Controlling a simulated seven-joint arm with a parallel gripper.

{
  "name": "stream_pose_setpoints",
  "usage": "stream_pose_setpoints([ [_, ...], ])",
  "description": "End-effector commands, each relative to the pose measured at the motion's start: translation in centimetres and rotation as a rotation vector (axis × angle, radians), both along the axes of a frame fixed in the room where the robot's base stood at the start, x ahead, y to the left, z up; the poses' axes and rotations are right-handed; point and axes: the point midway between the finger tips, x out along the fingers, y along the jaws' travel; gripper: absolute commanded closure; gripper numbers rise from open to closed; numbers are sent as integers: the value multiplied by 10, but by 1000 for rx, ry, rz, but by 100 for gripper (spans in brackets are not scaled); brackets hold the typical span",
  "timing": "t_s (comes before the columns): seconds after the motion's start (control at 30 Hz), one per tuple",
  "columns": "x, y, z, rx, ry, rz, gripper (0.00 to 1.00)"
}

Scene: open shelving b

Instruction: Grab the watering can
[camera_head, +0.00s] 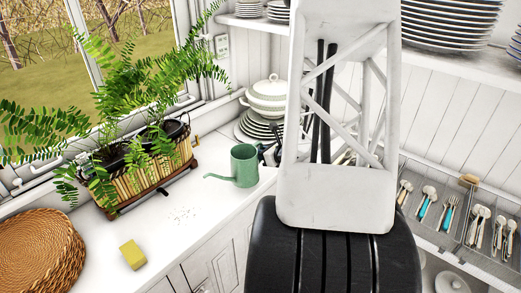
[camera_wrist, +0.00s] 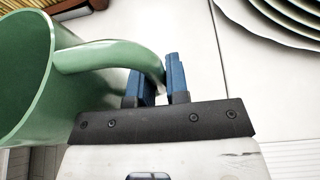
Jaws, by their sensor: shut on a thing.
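The green watering can (camera_head: 244,165) is upright at the white counter, its thin spout pointing left. I cannot tell for sure whether its base touches the counter. In the wrist view the can (camera_wrist: 28,75) fills the left side, with its open top and curved handle showing. My gripper (camera_wrist: 156,84) has its blue fingers shut on the handle, one finger on each side. In the head view my gripper (camera_head: 267,154) is at the can's right side, partly hidden by my arm.
A fern in a wicker planter (camera_head: 155,178) stands left of the can. Stacked plates (camera_head: 258,130) with a white tureen (camera_head: 267,95) stand close behind. A yellow sponge (camera_head: 132,254) and wicker tray (camera_head: 38,258) lie at the front left. Cutlery trays (camera_head: 455,222) are at the right.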

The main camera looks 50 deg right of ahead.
Motion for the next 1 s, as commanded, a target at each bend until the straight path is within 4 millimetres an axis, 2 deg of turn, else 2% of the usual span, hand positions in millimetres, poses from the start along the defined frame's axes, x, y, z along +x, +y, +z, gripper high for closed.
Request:
stream_pose_setpoints([
  [0.5, -27, 25, 4, 0, 0, -1, 100],
  [1.0, -36, 34, 6, -1, -1, -1, 100],
])
